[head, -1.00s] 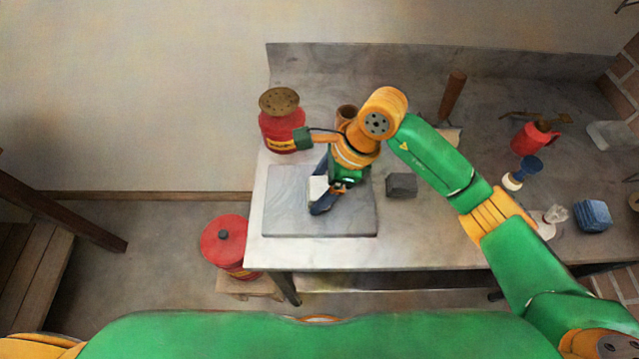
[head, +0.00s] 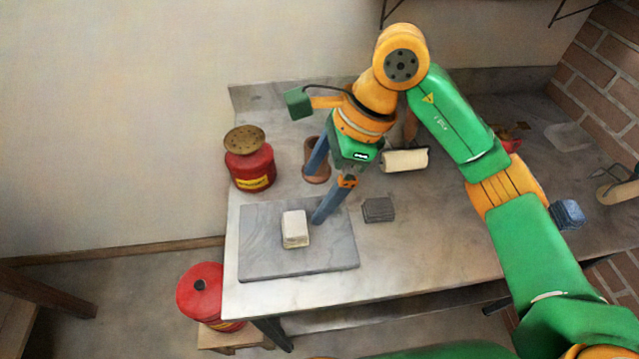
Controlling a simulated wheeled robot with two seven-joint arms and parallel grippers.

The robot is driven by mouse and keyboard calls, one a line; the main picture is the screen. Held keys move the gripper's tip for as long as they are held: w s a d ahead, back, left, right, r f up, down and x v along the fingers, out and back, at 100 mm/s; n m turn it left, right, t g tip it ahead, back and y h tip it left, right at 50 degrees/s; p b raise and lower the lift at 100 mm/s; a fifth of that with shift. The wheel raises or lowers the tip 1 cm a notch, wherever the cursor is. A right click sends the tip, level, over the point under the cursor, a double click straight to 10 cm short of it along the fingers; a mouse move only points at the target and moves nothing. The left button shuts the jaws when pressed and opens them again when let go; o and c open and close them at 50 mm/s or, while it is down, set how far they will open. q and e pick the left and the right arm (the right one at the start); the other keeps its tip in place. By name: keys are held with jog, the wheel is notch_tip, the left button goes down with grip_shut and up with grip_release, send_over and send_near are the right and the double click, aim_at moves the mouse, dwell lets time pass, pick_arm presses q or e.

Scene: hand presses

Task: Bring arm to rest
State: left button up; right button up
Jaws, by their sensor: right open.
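My right arm (head: 455,125) comes in from the lower right and reaches over the table. Its right gripper (head: 312,195) is open, with its two blue fingers spread apart and nothing between them. It is above the table, up and to the right of a white block (head: 295,229). The white block sits on a grey stone slab (head: 258,256). A dark grey block (head: 378,210) lies on the table right of the slab. My left gripper is not in view.
A red canister with a perforated brass top (head: 250,168) stands at the table's left. A brown cup (head: 317,172) is partly behind the gripper. A cream roller (head: 404,160) and a blue block (head: 567,214) lie farther right. A red can (head: 203,292) stands low beside the table.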

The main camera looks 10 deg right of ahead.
jog(key=shift+d+r, duration=0.1)
jog(key=shift+r, duration=0.25)
